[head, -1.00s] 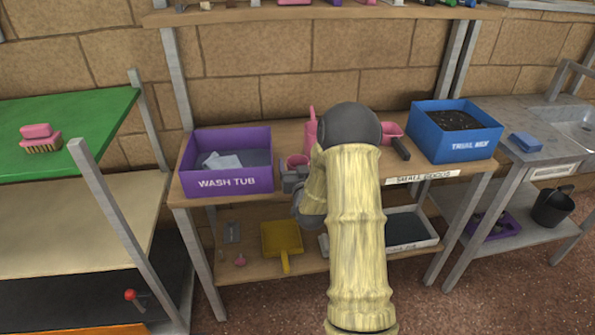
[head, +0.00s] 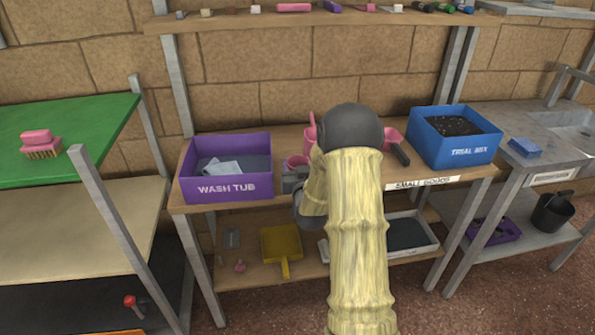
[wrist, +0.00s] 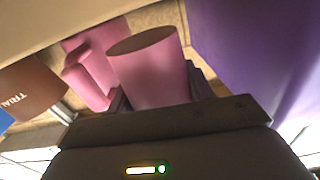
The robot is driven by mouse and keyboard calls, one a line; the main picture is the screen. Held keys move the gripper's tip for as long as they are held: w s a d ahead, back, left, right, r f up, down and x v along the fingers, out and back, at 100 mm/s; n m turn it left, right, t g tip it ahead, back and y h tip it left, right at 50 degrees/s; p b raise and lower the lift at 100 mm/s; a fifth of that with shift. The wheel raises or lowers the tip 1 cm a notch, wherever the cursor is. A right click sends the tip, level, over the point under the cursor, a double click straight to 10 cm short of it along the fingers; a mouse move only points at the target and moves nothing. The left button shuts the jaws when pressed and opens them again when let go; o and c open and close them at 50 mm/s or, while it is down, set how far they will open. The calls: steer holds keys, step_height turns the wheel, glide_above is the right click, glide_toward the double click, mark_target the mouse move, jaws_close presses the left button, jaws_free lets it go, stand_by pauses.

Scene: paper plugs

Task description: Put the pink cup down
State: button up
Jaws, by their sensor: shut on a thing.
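The pink cup (head: 297,162) is by the right end of the wash tub, above or on the wooden bench; the head view does not show whether its base touches. In the wrist view the pink cup (wrist: 152,72) sits between the jaws, its rim end pointing away from the palm. My gripper (head: 294,179) is shut on it. My own arm covers part of the gripper and the bench behind it. A pink jug-like vessel (head: 311,128) stands just behind, partly hidden; it also shows left of the cup in the wrist view (wrist: 90,72).
The purple wash tub (head: 228,188) stands close left of the cup; it fills the right of the wrist view (wrist: 245,45). A pink pan with a dark handle (head: 391,136) and a blue trial box (head: 455,150) stand to the right. A shelf (head: 320,20) runs above.

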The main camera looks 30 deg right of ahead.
step_height(320, 180, up, 8)
steer(key=shift+p, duration=0.35)
stand_by(0.6)
